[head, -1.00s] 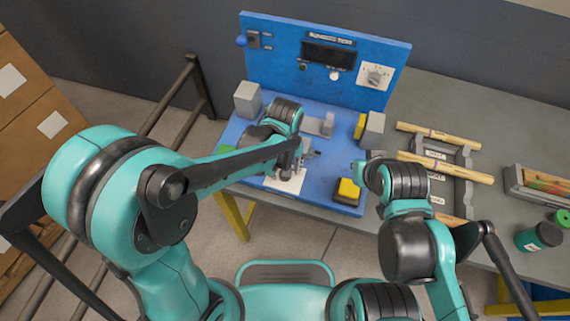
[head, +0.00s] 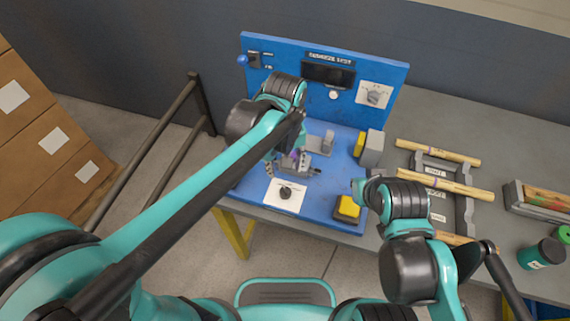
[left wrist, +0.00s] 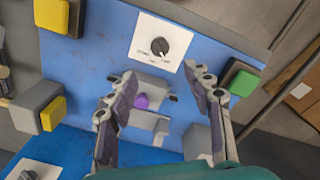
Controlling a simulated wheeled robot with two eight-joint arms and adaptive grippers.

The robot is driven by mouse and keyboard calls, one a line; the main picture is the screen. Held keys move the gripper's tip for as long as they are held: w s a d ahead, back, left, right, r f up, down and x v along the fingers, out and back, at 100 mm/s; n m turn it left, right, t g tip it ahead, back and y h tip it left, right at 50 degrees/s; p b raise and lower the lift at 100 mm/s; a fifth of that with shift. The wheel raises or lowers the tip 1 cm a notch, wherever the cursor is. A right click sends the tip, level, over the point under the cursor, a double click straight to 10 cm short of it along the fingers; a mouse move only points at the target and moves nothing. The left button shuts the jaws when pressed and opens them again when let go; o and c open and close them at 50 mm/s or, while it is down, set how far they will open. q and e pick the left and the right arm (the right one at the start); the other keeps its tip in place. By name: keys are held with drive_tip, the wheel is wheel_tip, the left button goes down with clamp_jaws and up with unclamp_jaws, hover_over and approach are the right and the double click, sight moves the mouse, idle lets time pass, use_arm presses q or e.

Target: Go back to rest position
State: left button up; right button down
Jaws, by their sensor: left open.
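My left gripper (head: 285,164) is open above the blue bench base (head: 322,195). In the left wrist view its two fingers (left wrist: 165,100) are spread apart with nothing held between them. A grey fixture with a small purple part (left wrist: 140,101) shows beyond and between the fingers, partly covered in the head view. The white dial plate with a black knob (head: 285,195) lies in front of the left gripper; it also shows in the left wrist view (left wrist: 160,47). My right arm is bent at the right; its gripper end (head: 361,188) is mostly hidden behind the wrist.
An upright blue panel (head: 280,72) stands behind the left wrist. A yellow button (head: 347,208) and a grey block (head: 371,148) are to the right. Turned wood pieces (head: 445,182) rest on a grey rack.

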use_arm(q)
drive_tip(key=shift+a, duration=0.1)
drive_tip(key=s+a+m+t, duration=0.1)
drive_tip(key=s+a+t, duration=0.2)
drive_tip(key=a, duration=0.5)
drive_tip(key=s+a+r+m+t, duration=0.1)
drive_tip(key=s+a+m+t, duration=0.1)
drive_tip(key=a, duration=0.7)
drive_tip(key=shift+s+a+t, duration=0.3)
drive_tip(key=shift+s+t, duration=0.15)
drive_tip(key=shift+t, duration=0.55)
